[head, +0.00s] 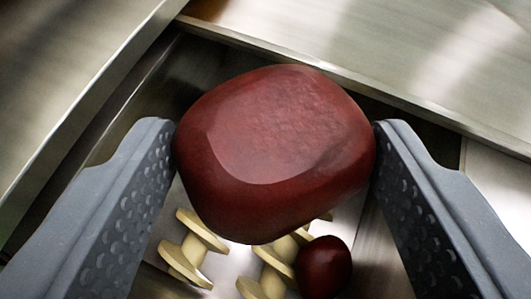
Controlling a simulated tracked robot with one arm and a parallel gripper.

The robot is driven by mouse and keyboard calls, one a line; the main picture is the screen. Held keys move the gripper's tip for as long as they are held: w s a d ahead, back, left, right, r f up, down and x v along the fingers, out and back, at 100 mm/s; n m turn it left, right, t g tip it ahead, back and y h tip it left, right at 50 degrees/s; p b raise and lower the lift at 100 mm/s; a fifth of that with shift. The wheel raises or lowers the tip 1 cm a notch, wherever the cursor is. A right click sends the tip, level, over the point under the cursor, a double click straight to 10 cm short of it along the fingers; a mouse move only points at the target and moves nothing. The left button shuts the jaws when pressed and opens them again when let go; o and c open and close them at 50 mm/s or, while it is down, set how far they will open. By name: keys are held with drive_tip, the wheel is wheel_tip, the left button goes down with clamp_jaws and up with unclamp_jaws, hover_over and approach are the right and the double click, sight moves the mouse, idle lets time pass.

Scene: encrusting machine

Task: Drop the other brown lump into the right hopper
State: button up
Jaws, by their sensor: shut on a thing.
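A large reddish-brown lump (275,145) with a smooth, rounded surface fills the middle of the head view. My gripper (274,148) is shut on it, with one dark grey finger against its left side and the other against its right side. The lump is held above the opening of a metal hopper (145,95). Another, smaller-looking brown lump (323,267) lies lower down inside, beside the cream screws. The held lump hides part of the hopper floor and the screws.
Cream-coloured screws (192,250) with wide flights lie at the bottom of the hopper; a second one (270,272) is next to the lower lump. Metal rims border the opening at the left and along the top right. Flat metal surfaces (420,50) lie beyond them.

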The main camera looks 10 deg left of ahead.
sight(270, 223)
drive_tip(key=shift+s+f, duration=0.1)
drive_tip(key=shift+f, duration=1.45)
drive_tip(key=o, duration=1.1)
drive_tip(key=b+v, duration=0.4)
drive_tip(key=v, duration=0.9)
drive_tip(key=shift+s+r, duration=0.15)
drive_tip(key=shift+s, duration=0.15)
drive_tip(key=shift+s, duration=0.1)
